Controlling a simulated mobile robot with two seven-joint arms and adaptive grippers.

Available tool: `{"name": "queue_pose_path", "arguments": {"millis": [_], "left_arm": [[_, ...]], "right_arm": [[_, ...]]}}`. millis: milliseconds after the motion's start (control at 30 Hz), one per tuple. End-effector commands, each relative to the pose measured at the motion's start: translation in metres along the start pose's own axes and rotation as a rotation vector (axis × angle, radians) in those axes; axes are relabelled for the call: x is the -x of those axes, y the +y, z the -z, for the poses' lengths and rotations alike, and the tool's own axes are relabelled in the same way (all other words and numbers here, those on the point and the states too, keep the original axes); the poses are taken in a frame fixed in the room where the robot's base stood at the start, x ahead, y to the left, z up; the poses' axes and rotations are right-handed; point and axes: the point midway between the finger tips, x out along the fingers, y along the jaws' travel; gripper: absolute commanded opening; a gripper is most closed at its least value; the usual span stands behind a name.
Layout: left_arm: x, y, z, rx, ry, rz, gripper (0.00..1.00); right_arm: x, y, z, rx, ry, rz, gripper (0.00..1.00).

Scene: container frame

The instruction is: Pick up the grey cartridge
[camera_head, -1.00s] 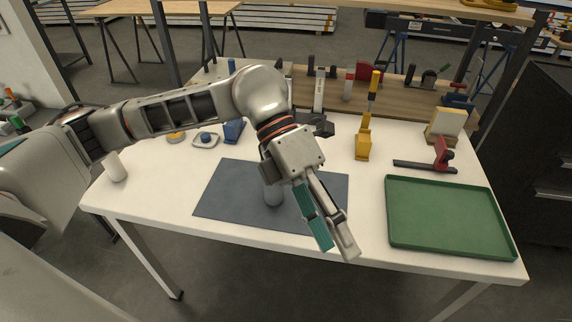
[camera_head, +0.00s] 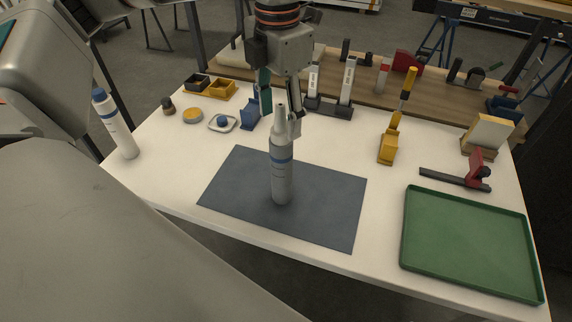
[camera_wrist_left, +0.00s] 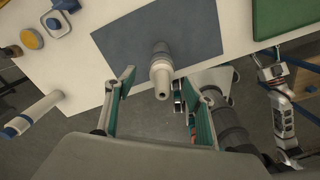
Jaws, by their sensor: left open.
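The grey cartridge (camera_head: 282,178) stands upright on the dark mat (camera_head: 330,205), with a blue band and a narrow nozzle on top. My left gripper (camera_head: 281,112) hangs above it, pointing down, with its fingers apart around the nozzle's height in the picture. The nozzle overlaps the gap between the fingers; the exact depth is unclear. In the left wrist view the grey cartridge (camera_wrist_left: 162,68) shows from above, between and just beyond the open fingers of the left gripper (camera_wrist_left: 154,87). Nothing is held.
A second, white cartridge with a blue cap (camera_head: 116,125) stands at the table's left edge. A green tray (camera_head: 470,283) lies at the right. A yellow tool (camera_head: 389,146) and a red-and-black fixture (camera_head: 474,172) stand behind it. Small containers (camera_head: 222,90) sit at the back left.

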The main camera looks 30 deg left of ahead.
Motion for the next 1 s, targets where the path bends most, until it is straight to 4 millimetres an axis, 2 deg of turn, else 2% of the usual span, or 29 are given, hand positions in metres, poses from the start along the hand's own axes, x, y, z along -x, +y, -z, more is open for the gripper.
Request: {"name": "queue_pose_path", "arguments": {"millis": [200, 500, 800, 1000], "left_arm": [[-0.024, -0.001, 0.001, -0.002, 0.003, 0.002, 0.53], [-0.062, -0.003, 0.0, -0.002, 0.002, 0.002, 0.53], [-0.066, -0.003, 0.0, -0.002, 0.0, 0.002, 0.53], [-0.066, -0.003, 0.0, -0.002, 0.0, 0.002, 0.02]], "right_arm": [[0.008, -0.008, -0.022, -0.006, -0.039, 0.01, 0.53], [0.007, -0.007, -0.021, -0.004, -0.038, 0.009, 0.53], [0.006, -0.005, -0.012, -0.004, -0.022, 0.006, 0.53], [0.006, -0.005, -0.011, -0.004, -0.021, 0.006, 0.53]]}}
